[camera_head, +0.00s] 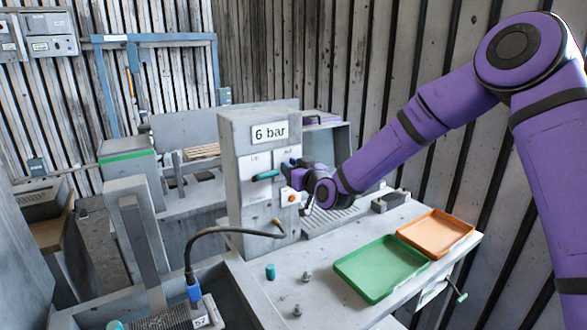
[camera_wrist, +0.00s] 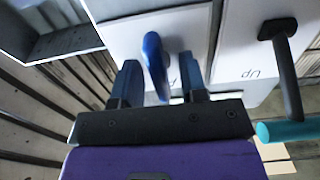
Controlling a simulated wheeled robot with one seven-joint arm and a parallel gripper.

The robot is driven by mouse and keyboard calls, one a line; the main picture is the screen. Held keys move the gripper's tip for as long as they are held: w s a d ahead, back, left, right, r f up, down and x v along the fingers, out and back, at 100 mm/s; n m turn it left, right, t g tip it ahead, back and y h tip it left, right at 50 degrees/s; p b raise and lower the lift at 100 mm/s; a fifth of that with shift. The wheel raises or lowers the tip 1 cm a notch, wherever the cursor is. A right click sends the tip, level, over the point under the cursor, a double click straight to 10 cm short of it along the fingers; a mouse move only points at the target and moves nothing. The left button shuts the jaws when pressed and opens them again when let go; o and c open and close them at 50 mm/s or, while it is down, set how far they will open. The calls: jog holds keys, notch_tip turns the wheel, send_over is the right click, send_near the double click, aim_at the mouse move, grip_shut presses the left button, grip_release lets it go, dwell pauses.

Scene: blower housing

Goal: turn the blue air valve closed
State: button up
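The blue air valve's handle (camera_wrist: 154,62) stands out from a white panel in the wrist view. My gripper (camera_wrist: 159,70) is open, with one dark finger on each side of the handle. A gap shows between the handle and each finger, so I see no grip on it. In the head view my gripper (camera_head: 291,167) is at the front of the grey post under the "6 bar" sign (camera_head: 270,132). It hides most of the valve there, and the handle's angle cannot be told from that view.
A teal-gripped lever (camera_wrist: 290,129) on a black arm stands close to the right in the wrist view; it also shows in the head view (camera_head: 266,175). An orange button (camera_head: 291,198) sits below my gripper. Green (camera_head: 349,270) and orange (camera_head: 468,231) trays lie on the bench.

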grip_shut()
dwell(0.4)
jog(key=m, duration=0.4)
jog(key=shift+w+m, duration=0.1)
jog(key=shift+m, duration=0.3)
jog(key=m, duration=0.4)
jog(key=shift+w+d+f+m, duration=0.1)
jog(key=shift+d+f+m, duration=0.1)
jog(key=shift+m, duration=0.1)
jog(key=shift+f+m, duration=0.2)
jog(key=shift+m, duration=4)
